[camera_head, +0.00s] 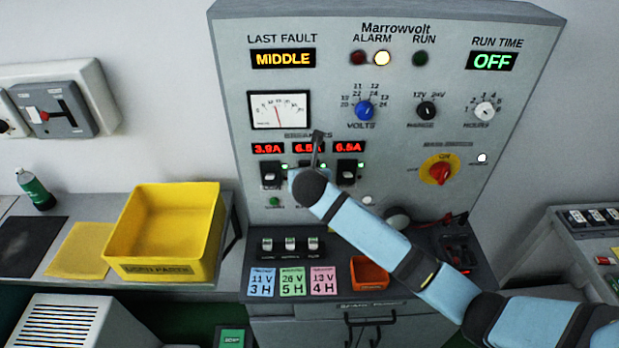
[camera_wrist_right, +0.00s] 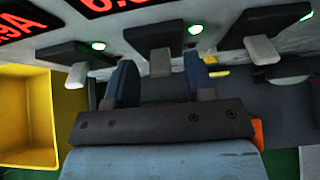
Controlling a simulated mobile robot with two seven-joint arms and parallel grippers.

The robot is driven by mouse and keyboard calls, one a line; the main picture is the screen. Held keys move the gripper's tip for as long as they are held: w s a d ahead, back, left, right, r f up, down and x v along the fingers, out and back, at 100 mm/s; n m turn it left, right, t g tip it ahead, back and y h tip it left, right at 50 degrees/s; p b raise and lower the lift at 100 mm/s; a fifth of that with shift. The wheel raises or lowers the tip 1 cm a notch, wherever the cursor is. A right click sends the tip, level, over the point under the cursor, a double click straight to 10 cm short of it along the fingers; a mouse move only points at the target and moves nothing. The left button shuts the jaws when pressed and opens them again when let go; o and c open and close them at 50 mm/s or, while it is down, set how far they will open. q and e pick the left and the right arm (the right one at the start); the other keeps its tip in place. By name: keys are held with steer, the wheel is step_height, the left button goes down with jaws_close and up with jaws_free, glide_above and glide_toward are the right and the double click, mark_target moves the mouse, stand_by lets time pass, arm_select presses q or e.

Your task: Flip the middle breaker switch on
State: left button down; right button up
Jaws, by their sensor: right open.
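The breaker row is on the grey Marrowvolt panel (camera_head: 520,120). The left breaker (camera_head: 270,173) and right breaker (camera_head: 348,172) show in the head view; my right arm mostly hides the middle one. The right wrist view shows the left breaker (camera_wrist_right: 75,53), middle breaker (camera_wrist_right: 155,35) and right breaker (camera_wrist_right: 262,22), with pale levers hanging at similar angles. A green light glows beside each. My right gripper (camera_wrist_right: 160,80) is open and empty, its fingers below and either side of the middle lever (camera_wrist_right: 163,61), with no clear contact. My left gripper is out of view.
The fault display (camera_head: 283,58) reads MIDDLE and the run time display (camera_head: 492,61) reads OFF. A red rotary switch (camera_head: 440,170) is to the right. A yellow bin (camera_head: 165,225) stands left; an orange tray (camera_head: 369,273) and coloured cards (camera_head: 292,281) lie below.

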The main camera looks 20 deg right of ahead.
steer(key=b+v, duration=0.1)
steer(key=v, duration=1.2)
steer(key=shift+s+b, duration=0.25)
steer(key=shift+b, duration=0.05)
steer(key=shift+a, duration=0.1)
steer(key=s+a+f+m+y, duration=0.1)
steer(key=s+f+m+y, duration=0.25)
steer(key=f+m, duration=0.45)
steer(key=s+f+m+y, duration=0.2)
steer(key=s+f+m, duration=0.3)
steer(key=f, duration=0.4)
steer(key=s+d+f+m, duration=0.2)
steer(key=s+f+m, duration=0.3)
steer(key=s+m, duration=0.2)
steer(key=s+d+f+m, duration=0.3)
steer(key=s+f+m, duration=0.2)
steer(key=s+m, duration=0.3)
steer(key=shift+s+f+m, duration=0.25)
steer(key=shift+f+m, duration=0.15)
steer(key=shift+m, duration=0.6)
steer(key=shift+y, duration=0.25)
